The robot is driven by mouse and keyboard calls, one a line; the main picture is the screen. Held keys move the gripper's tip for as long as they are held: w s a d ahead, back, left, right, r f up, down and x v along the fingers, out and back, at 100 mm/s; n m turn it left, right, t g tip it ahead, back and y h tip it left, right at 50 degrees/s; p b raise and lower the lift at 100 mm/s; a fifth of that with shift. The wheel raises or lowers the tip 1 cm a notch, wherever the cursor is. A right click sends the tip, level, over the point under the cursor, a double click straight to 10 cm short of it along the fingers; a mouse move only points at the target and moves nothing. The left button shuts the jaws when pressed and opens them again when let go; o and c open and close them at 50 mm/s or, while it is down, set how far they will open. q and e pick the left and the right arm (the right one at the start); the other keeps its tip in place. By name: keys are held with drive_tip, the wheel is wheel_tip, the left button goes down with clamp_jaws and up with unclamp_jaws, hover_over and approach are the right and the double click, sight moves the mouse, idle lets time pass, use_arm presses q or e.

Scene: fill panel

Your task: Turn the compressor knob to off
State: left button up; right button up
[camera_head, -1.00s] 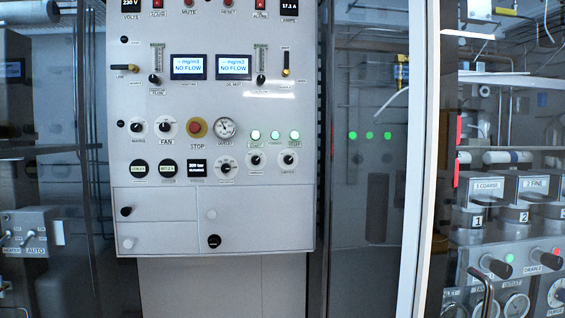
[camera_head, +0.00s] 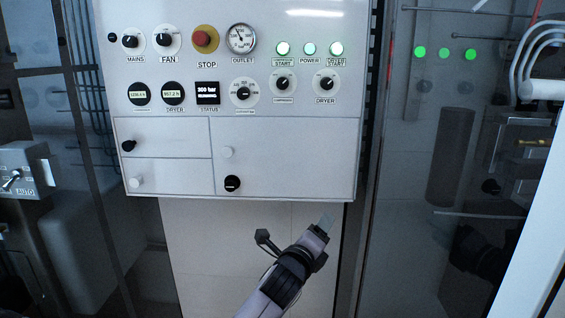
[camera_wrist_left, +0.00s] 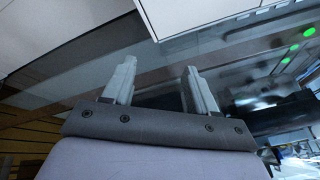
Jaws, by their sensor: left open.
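The compressor knob (camera_head: 283,84) is a small black knob on a white round dial, on the lower right part of the white control panel (camera_head: 230,25). My left gripper (camera_head: 326,222) is in front of and below the panel's lower edge, pointing up and to the right, apart from the knob. In the left wrist view the two grey fingers of my left gripper (camera_wrist_left: 160,82) are spread with nothing between them. The knob is not seen there. My right gripper is not in view.
The similar dryer knob (camera_head: 326,84) sits just right of the compressor knob, and a larger dial (camera_head: 242,94) sits left. Lit green buttons (camera_head: 283,48) are above. A red stop button (camera_head: 205,39) is further left. A glass door (camera_head: 440,130) stands at the right.

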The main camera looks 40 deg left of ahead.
use_arm(q)
drive_tip(key=w+a+r+m+t+y, duration=0.15)
drive_tip(key=a+r+m+y, duration=0.35)
drive_tip(key=r, duration=0.9)
drive_tip(key=m+g+y, duration=0.2)
drive_tip(key=y, duration=0.2)
approach(282, 84)
drive_tip(key=w+a, duration=0.1)
drive_tip(key=shift+t, duration=0.25)
drive_tip(key=shift+p+x, duration=0.55)
drive_tip(key=shift+x, duration=3.15)
drive_tip(key=shift+d, duration=0.1)
drive_tip(key=c, duration=1)
